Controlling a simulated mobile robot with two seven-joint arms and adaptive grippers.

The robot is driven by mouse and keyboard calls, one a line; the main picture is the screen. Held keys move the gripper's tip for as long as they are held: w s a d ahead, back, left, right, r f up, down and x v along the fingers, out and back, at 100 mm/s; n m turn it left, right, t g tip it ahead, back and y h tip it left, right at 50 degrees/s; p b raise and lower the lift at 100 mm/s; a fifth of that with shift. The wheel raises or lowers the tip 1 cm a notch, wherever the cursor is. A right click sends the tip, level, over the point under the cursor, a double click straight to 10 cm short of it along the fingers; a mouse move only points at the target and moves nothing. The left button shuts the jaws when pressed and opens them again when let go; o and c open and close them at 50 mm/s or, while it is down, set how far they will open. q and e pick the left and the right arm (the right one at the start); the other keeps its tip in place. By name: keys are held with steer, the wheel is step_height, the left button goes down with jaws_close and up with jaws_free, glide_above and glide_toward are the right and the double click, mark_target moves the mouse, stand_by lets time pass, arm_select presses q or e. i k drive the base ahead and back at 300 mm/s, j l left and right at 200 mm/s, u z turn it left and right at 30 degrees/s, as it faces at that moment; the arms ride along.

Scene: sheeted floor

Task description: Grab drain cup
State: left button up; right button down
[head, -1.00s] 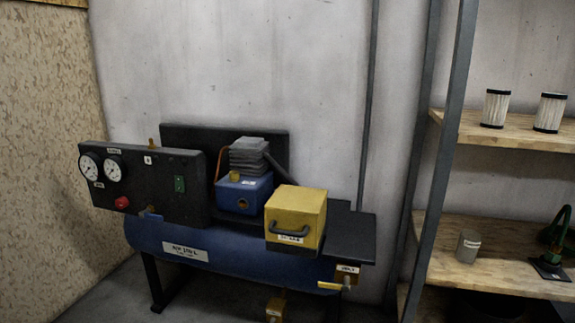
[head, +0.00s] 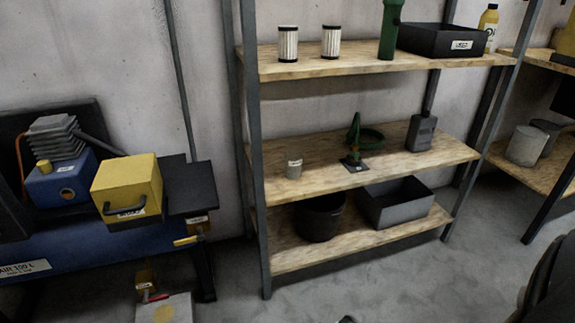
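A small grey cup with a pale label (head: 293,168) stands upright at the left of the middle shelf. The label is too small to read, so I cannot be sure it is the drain cup. A dark round tub (head: 319,218) on the bottom shelf is the other open vessel near it. Neither gripper can be made out in the head view, and nothing touches the cup.
The shelf rack (head: 410,168) also holds a green stand (head: 355,143), a grey canister (head: 421,133), filters (head: 288,44) and trays. The compressor with its yellow box (head: 127,187) stands left. A pale block (head: 165,308) is on the floor below. Floor before the rack looks clear.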

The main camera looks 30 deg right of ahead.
mark_target(293, 166)
steer(key=l, duration=0.7)
steer(key=i+l+z, duration=0.1)
steer(key=l, duration=0.6)
steer(key=i+l, duration=0.1)
steer(key=l, duration=0.6)
steer(key=k+z, duration=0.05)
